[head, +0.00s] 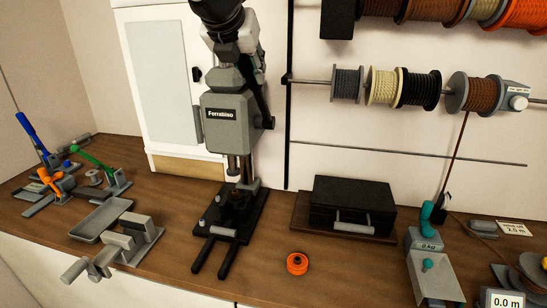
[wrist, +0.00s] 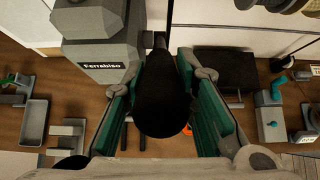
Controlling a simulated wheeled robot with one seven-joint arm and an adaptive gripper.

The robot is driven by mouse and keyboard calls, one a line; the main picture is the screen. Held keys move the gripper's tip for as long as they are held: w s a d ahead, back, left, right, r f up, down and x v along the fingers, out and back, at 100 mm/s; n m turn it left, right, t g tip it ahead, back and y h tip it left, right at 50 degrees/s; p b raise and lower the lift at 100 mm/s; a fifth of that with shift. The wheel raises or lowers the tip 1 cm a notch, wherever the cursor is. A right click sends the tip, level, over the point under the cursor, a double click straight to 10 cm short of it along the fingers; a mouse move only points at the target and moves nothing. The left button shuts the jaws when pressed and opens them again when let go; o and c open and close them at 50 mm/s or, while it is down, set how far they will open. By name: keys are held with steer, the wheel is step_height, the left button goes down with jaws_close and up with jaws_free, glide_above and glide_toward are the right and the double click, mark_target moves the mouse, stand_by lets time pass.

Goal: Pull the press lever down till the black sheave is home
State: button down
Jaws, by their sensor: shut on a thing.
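The grey press (head: 231,118), marked Ferrabiso, stands upright on the bench; its body also fills the upper left of the wrist view (wrist: 98,40). In the wrist view my gripper (wrist: 163,78) has its two teal fingers on either side of the black lever knob (wrist: 164,108) and is shut on it, in front of the press. A dark bar runs down the press's right side in the head view. The press ram (head: 236,165) stands over the dark base (head: 230,215). I cannot make out the black sheave there.
An orange sheave (head: 297,263) lies on the bench right of the press forks. A black case (head: 352,203) stands behind it. Clamps and a grey tray (head: 100,218) are at left, a scale box (head: 432,262) at right. Rope spools (head: 403,87) hang on the wall.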

steer(key=shift+s+a+r, duration=0.1)
steer(key=shift+s+r, duration=0.05)
steer(key=shift+r, duration=0.15)
steer(key=s+f+p, duration=0.1)
steer(key=s+f, duration=0.3)
steer(key=f, duration=0.2)
steer(key=shift+s+a+f, duration=0.3)
steer(key=shift+f, duration=0.1)
step_height(320, 180, down, 7)
steer(key=s+b, duration=0.1)
steer(key=s, duration=0.1)
steer(key=shift+s+a, duration=0.15)
steer(key=shift+s, duration=0.1)
steer(key=shift+f, duration=0.1)
